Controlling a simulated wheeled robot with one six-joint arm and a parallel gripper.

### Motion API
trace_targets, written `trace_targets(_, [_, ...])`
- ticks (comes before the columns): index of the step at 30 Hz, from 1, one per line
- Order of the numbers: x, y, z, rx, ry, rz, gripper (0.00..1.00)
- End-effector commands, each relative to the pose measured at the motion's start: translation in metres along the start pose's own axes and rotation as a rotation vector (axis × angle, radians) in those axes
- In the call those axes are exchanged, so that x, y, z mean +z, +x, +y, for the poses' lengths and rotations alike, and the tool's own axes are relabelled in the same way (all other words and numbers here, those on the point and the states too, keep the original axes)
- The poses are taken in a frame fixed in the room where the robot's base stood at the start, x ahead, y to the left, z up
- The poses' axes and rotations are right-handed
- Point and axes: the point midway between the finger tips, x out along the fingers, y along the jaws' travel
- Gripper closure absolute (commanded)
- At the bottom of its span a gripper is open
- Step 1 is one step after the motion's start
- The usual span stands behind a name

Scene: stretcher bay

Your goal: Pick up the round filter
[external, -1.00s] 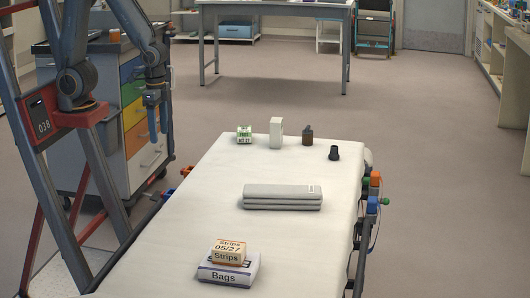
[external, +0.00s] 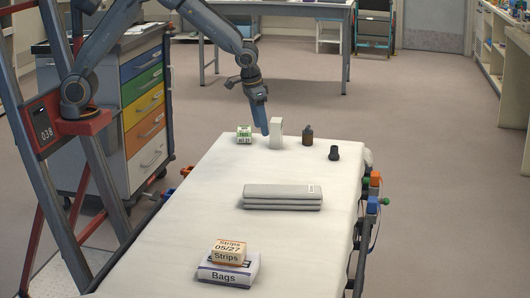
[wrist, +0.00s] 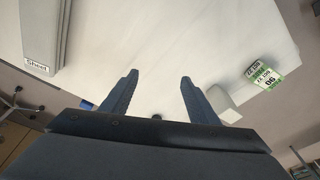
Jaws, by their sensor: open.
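The round filter appears to be the small dark, round piece (external: 334,153) standing at the far right of the white stretcher top (external: 215,200). My gripper (external: 264,130) points down near the stretcher's far edge, just left of the white box in the picture and well left of the dark piece. In the wrist view my gripper (wrist: 158,82) is open, with nothing between its fingertips. A small dark round thing (wrist: 157,117) shows low between the fingers, mostly hidden by my gripper body; I cannot tell whether it is the filter or the brown bottle.
A green-and-white box (external: 244,135), a white box (external: 276,134) and a brown bottle (external: 307,136) stand along the far end. A folded grey sheet (external: 282,198) lies mid-stretcher. A Strips box (external: 230,252) sits on a Bags box (external: 228,272). A drawer cart (external: 140,110) stands left.

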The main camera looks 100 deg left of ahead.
Motion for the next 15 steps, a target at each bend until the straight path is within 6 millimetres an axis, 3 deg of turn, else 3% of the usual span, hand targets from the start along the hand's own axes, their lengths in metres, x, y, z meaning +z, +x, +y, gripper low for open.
trace_targets(1, [-0.032, 0.019, -0.015, -0.012, -0.056, 0.016, 0.45])
trace_targets(6, [-0.119, 0.067, -0.071, -0.05, -0.237, 0.078, 0.45])
trace_targets(10, [-0.168, 0.099, -0.117, -0.077, -0.359, 0.122, 0.45])
trace_targets(15, [-0.203, 0.125, -0.162, -0.099, -0.464, 0.164, 0.45])
